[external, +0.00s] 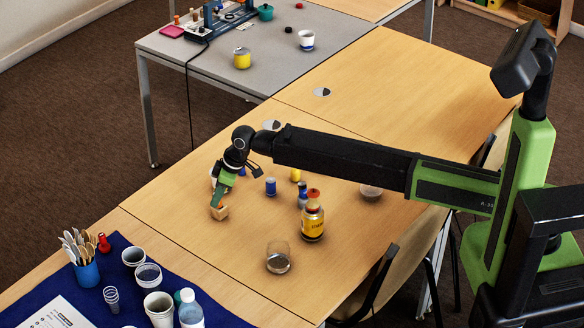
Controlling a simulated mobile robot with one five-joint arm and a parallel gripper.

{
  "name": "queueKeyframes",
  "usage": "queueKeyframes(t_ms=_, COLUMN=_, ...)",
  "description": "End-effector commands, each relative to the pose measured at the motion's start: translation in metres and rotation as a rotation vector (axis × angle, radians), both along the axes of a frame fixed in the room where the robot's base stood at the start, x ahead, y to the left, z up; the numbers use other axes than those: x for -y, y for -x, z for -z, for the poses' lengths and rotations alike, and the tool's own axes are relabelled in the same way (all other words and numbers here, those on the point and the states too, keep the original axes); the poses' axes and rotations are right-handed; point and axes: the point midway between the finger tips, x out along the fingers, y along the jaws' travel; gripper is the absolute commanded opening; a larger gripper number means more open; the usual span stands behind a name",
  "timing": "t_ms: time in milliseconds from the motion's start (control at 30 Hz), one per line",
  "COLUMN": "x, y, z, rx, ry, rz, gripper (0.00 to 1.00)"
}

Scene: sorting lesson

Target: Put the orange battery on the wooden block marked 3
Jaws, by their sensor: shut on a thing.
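My gripper (218,203) is at the left part of the wooden table, pointing down. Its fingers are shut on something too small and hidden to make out. A small pale wooden block (219,212) is right at the fingertips; I cannot tell whether it is held or stands under them. No number can be read on it. I cannot pick out the orange battery for certain. A blue cylinder (270,187) stands upright to the right of the gripper. A yellow one (295,174) stands farther right.
An amber bottle (312,220) with an orange cap, a dark blue small bottle (302,195) and a glass (278,260) stand to the right. A blue mat (205,301) with cups and a spoon holder (87,272) lies front left. The table between is clear.

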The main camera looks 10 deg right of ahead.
Motion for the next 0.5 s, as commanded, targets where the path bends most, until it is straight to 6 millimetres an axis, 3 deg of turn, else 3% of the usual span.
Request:
queueKeyframes(t_ms=333, x=0.0001, y=-0.0002, z=0.0045, rx=0.0, ry=0.0, rz=0.0, gripper=0.0)
queueKeyframes(t_ms=367, x=0.0001, y=-0.0002, z=0.0026, rx=0.0, ry=0.0, rz=0.0, gripper=0.27)
queueKeyframes(t_ms=500, x=0.0002, y=-0.0002, z=0.0023, rx=0.0, ry=0.0, rz=0.0, gripper=0.45)
